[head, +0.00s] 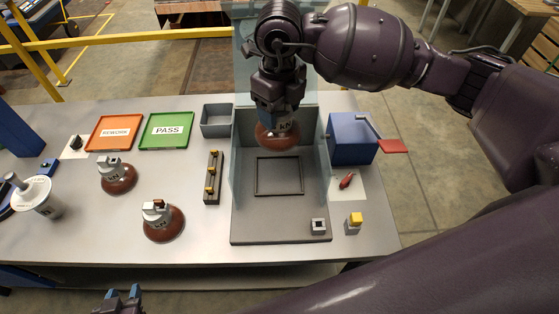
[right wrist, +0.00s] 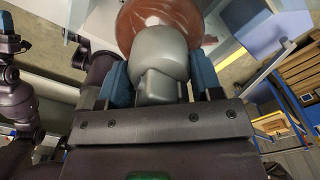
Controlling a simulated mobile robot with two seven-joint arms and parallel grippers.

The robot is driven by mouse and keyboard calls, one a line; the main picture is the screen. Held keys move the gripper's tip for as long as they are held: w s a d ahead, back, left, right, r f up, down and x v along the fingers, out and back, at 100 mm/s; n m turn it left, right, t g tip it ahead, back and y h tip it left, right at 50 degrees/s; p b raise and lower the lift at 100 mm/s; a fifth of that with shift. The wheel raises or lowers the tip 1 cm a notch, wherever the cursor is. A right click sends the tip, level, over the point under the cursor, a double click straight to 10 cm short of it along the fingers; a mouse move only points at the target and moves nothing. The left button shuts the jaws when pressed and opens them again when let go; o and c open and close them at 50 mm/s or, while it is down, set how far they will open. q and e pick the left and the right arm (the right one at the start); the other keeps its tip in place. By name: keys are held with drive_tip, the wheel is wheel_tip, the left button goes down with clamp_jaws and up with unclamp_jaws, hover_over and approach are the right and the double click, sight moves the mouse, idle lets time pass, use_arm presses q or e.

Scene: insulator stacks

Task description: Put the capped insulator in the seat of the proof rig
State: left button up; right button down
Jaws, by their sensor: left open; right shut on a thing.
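My right gripper (head: 277,108) is shut on an insulator (head: 277,138) with a brown disc, above the back part of the proof rig (head: 240,218). In the right wrist view, the gripper's blue fingers (right wrist: 160,85) are on both sides of its grey cap (right wrist: 160,50), the brown disc (right wrist: 155,18) beyond. The rig's seat, a dark square frame (head: 279,189), lies empty on the rig floor, nearer the front than the held insulator. My left gripper (head: 122,294) is open at the bottom edge, apart from everything, mostly cut off.
Two more brown insulators stand left on the table, one grey-topped (head: 118,180) and one with a red piece on top (head: 162,226). Orange REWORK (head: 101,145) and green PASS (head: 153,144) trays lie behind. A blue box with a red-handled lever (head: 352,150) stands right of the rig.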

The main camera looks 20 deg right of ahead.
sight(279, 125)
wheel_tip(279, 125, down, 16)
drive_tip(key=shift+r, duration=0.1)
idle(0.6)
drive_tip(key=shift+f+b, duration=0.2)
drive_tip(key=shift+b, duration=0.15)
drive_tip(key=shift+c, duration=1.4)
unclamp_jaws()
wheel_tip(279, 125, up, 12)
drive_tip(key=shift+r, duration=0.1)
drive_tip(key=shift+s, duration=0.15)
